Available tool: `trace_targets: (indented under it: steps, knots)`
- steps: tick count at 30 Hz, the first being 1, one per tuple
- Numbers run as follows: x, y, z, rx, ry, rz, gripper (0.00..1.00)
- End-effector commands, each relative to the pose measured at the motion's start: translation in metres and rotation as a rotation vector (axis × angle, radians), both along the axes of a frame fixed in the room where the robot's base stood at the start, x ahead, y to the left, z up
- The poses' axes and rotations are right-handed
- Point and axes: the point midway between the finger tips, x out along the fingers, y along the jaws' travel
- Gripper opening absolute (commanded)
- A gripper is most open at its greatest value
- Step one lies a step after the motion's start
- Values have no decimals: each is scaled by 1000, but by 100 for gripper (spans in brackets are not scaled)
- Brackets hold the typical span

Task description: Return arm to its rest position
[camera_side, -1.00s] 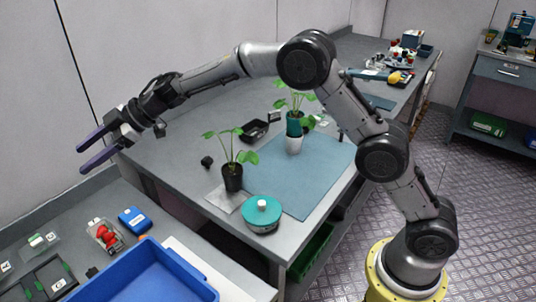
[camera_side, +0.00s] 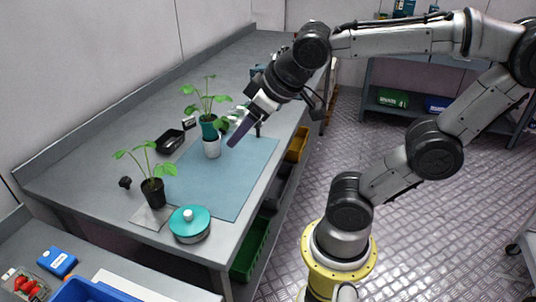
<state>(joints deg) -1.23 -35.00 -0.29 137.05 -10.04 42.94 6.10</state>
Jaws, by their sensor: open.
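My gripper (camera_side: 244,139) is open and empty, with its purple fingers pointing down and left over the right part of the blue mat (camera_side: 229,190). My arm reaches up from the yellow base on the right and folds back over to the left to the gripper. The gripper is near the plant in the white and teal pot (camera_side: 211,148), on its right side in the picture; I cannot tell the exact gap. The far finger is partly hidden.
A plant in a black pot (camera_side: 153,193) stands on a grey square at the mat's left. A teal-lidded round container (camera_side: 189,224) stands at the bench's front edge. A black tray (camera_side: 170,141) lies behind. Blue bin (camera_side: 84,291) and strawberry punnet (camera_side: 25,284) are lower left. Floor at right is open.

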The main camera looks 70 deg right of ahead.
Motion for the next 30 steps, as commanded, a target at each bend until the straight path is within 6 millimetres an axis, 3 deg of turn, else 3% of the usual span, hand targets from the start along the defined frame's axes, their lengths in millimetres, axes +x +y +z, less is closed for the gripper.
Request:
trace_targets:
  steps: [1, 3, 7, 30]
  knots:
    - [-22, 5, -12, 32, 36, 1, 63]
    - [-43, 12, -25, 68, 82, 9, 63]
    - [-64, 20, -37, 107, 127, 20, 63]
    - [-66, 21, -38, 113, 133, 23, 63]
